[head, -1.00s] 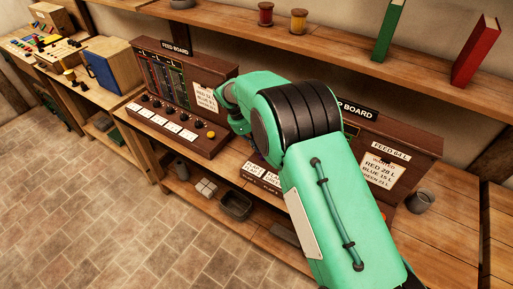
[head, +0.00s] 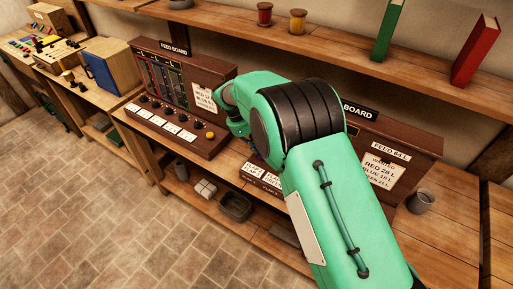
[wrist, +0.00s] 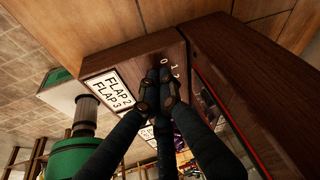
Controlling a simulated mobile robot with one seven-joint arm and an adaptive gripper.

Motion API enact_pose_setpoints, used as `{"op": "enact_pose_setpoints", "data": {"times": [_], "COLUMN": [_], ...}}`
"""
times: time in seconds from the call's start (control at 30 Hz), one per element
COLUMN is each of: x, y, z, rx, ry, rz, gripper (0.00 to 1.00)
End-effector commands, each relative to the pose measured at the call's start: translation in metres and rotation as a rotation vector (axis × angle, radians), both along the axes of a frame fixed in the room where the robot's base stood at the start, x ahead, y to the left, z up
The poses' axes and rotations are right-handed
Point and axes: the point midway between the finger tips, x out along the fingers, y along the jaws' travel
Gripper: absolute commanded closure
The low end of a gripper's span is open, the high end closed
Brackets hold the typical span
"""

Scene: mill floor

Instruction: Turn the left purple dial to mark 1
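My gripper (wrist: 159,92) shows in the wrist view with its dark fingertips close together, right at a brown wooden panel (wrist: 130,55). White marks 0, 1 and 2 (wrist: 173,65) sit just beyond the tips. The left purple dial is not clearly visible; the fingers cover the spot beside the marks, and I cannot see whether anything is between them. A small purple patch (wrist: 179,141) shows between the fingers lower down. In the head view my green arm hides the gripper and the middle of the right-hand board (head: 422,151).
A label plate reading FLAP 2, FLAP 3 (wrist: 113,89) is left of the fingers. The feed board (head: 217,75) with black knobs and a yellow one stands left of my arm. A grey mug (head: 421,201) stands right; a shelf (head: 340,48) runs above.

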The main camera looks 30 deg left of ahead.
Motion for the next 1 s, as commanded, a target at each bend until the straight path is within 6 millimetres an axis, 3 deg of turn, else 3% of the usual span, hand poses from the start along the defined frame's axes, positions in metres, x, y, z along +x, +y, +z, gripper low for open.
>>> {"op": "enact_pose_setpoints", "data": {"times": [0.03,0.63,0.77,1.0], "x": [-0.006,-0.008,-0.01,-0.017], "y": [-0.009,-0.01,-0.002,0.033], "z": [-0.01,-0.013,-0.013,-0.01], "rx": [-0.019,-0.025,-0.025,-0.013], "ry": [0.013,0.017,0.017,0.01], "rz": [-0.005,-0.007,-0.006,-0.002], "gripper": [1.0,1.0,1.0,1.0]}}
